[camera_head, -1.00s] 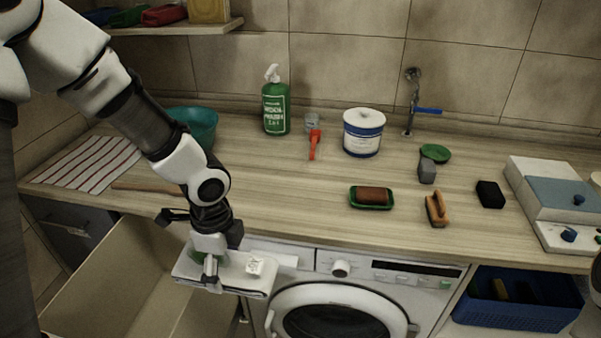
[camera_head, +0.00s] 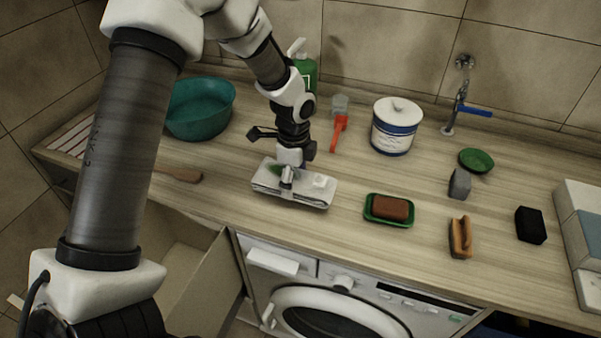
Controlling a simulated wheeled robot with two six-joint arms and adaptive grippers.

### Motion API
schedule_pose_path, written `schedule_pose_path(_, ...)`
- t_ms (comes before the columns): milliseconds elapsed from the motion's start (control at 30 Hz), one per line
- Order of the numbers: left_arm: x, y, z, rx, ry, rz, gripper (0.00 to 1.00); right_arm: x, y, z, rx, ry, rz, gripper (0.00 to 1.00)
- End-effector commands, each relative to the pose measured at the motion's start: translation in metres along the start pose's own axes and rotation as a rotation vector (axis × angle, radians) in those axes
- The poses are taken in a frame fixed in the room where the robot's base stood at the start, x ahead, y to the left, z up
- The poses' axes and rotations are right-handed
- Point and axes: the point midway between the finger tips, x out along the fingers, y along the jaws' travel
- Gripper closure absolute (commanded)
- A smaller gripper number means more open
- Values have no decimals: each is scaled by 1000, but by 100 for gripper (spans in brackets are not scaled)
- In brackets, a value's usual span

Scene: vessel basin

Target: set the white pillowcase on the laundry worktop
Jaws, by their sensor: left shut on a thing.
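The white pillowcase (camera_head: 312,194) is a flat folded bundle with a small pale label. My left gripper (camera_head: 287,176) is shut on its left part from above. The pillowcase is over the laundry worktop (camera_head: 340,240), between a wooden-handled tool and the green soap dish. I cannot tell whether its underside touches the wood. My right gripper is not in view.
A soap dish (camera_head: 400,221) with a brown bar is just right of the pillowcase. A teal basin (camera_head: 200,108), a red-handled brush (camera_head: 339,133) and a white tub (camera_head: 396,126) stand behind. A wooden handle (camera_head: 178,174) lies to the left.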

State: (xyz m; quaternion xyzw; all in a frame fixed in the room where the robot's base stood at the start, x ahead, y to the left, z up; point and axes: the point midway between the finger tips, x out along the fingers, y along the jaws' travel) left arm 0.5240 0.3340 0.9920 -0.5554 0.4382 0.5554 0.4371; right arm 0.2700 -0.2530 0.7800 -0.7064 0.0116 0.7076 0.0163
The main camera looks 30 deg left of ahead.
Motion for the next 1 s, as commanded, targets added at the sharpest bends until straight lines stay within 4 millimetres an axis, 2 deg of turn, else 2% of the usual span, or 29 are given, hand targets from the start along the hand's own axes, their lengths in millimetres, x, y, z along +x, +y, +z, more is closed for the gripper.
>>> schedule_pose_path(33,-2,-12,-1,0,-2,0,60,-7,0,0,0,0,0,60)
schedule_pose_path(167,3,-28,-2,-1,0,2,60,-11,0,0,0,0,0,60)
schedule_pose_path(400,36,-29,-2,0,0,1,60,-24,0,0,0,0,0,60)
schedule_pose_path(667,40,-29,-2,0,0,0,60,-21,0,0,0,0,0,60)
schedule_pose_path(700,40,-29,-2,0,0,0,5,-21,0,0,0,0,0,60)
schedule_pose_path(733,40,-29,-2,0,0,0,0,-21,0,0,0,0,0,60)
schedule_pose_path(1000,40,-28,-2,0,0,0,0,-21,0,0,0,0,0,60)
